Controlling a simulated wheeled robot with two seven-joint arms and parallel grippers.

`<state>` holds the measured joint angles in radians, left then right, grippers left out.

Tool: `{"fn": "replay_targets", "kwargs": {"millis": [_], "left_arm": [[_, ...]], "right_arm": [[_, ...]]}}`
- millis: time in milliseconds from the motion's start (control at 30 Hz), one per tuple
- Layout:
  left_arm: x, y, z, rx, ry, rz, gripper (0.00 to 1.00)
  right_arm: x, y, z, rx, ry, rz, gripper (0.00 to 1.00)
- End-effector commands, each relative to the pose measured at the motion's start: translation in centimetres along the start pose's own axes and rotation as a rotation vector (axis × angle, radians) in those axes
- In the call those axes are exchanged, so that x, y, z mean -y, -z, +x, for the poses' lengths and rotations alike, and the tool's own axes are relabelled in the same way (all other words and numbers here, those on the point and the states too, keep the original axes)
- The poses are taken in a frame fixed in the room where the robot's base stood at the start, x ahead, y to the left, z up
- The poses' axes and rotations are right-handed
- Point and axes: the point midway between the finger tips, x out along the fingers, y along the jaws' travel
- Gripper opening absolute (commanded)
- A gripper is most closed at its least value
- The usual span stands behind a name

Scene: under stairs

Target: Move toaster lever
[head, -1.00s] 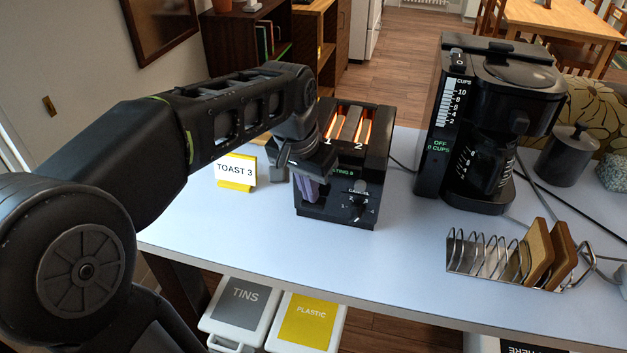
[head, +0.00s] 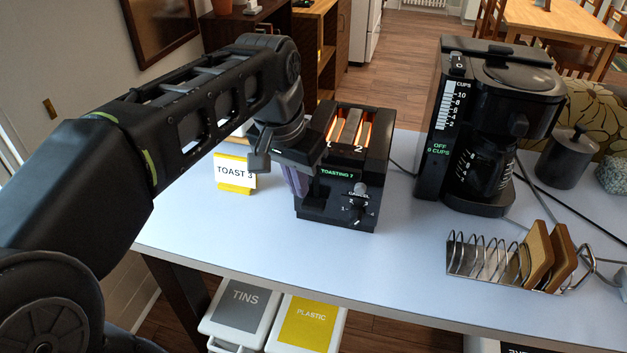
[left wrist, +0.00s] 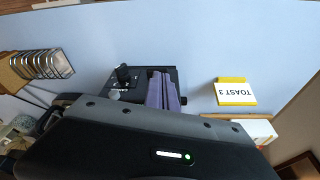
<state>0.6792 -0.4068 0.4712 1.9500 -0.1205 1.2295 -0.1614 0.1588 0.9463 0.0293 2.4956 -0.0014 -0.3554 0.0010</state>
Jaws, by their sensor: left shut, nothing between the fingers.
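The black toaster (head: 368,207) stands on the pale table, its two slots glowing orange. Its green display reads "TOASTING 7", and a cancel button and a dial sit on its front. My left gripper (head: 297,182) is shut and empty at the toaster's front left. Its purple fingers (left wrist: 163,91) point down in front of the toaster (left wrist: 122,92) in the left wrist view. I cannot make out the lever; the gripper covers that part of the toaster. Whether the fingers touch the toaster I cannot tell. My right gripper is not in view.
A "TOAST 3" card (head: 235,172) on a yellow stand is left of the toaster. A coffee maker (head: 500,110) stands to the right, with a wire toast rack (head: 478,256) holding bread in front. The table is clear in front of the toaster. Bins sit below.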

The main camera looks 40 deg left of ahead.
Motion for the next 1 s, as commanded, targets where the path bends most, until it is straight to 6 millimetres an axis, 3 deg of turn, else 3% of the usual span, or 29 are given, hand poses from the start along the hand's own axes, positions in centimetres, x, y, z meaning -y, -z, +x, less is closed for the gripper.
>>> {"fn": "replay_targets", "kwargs": {"millis": [100,300,1000], "left_arm": [[0.0,0.1,-1.8,-0.002,0.0,0.0,0.0],[0.0,0.0,-3.2,0.0,0.0,-0.001,0.0],[0.0,0.0,-3.2,0.001,0.0,-0.001,0.0]], "right_arm": [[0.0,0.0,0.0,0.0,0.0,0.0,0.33],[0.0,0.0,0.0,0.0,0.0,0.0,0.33],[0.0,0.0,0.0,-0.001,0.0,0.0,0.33]]}}
